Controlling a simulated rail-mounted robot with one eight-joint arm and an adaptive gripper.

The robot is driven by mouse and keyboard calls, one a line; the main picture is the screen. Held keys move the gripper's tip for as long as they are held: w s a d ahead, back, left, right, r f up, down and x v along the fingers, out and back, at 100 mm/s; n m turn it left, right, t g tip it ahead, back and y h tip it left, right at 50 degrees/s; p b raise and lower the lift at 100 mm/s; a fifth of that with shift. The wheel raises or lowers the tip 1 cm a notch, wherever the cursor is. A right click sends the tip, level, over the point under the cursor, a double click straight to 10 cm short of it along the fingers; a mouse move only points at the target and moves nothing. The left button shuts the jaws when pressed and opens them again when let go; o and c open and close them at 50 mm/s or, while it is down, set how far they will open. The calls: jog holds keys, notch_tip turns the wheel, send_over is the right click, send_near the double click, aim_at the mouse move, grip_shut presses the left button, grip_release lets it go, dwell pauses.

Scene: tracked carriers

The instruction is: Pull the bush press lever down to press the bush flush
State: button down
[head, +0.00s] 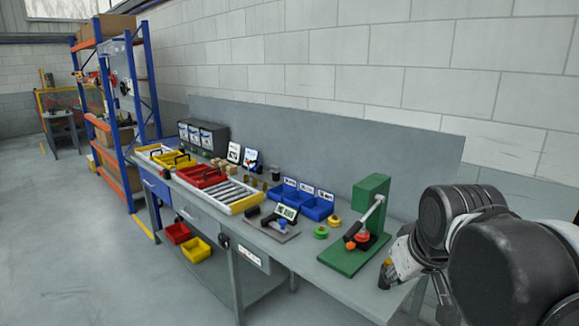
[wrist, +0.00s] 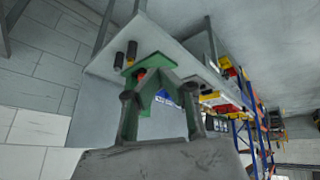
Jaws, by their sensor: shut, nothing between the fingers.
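The green bush press (head: 371,198) stands near the right end of the workbench. Its lever (head: 372,209) is a grey rod that slants down to the left and ends in a black grip (head: 353,231). A red-orange part (head: 362,237) sits under the press head, close to the grip; whether the bush is flush cannot be told.
Blue bins (head: 317,208), a green round part (head: 321,232) and a yellow one (head: 334,221) are left of the press. A display stand (head: 286,212) and a white-edged tray (head: 238,207) are farther left. A grey back panel (head: 330,130) rises behind the bench. The front aisle floor is clear.

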jog(key=s+f+m+b, duration=0.2)
jog(key=s+f, duration=0.5)
jog(key=s, duration=0.2)
notch_tip(320, 180, up, 9)
jog(key=n+g+p, duration=0.3)
jog(key=n+p, duration=0.2)
jog(key=n, duration=0.4)
send_over(354, 229)
jog(key=s, duration=0.5)
jog(key=x, duration=0.9)
jog(key=p+x, duration=0.1)
jog(key=x, duration=0.3)
jog(key=shift+w+f, duration=0.1)
jog(key=shift+w, duration=0.35)
jog(key=shift+f, duration=0.15)
jog(key=shift+f+t+b, duration=0.4)
jog(key=shift+f+b, duration=0.15)
jog(key=shift+b, duration=0.3)
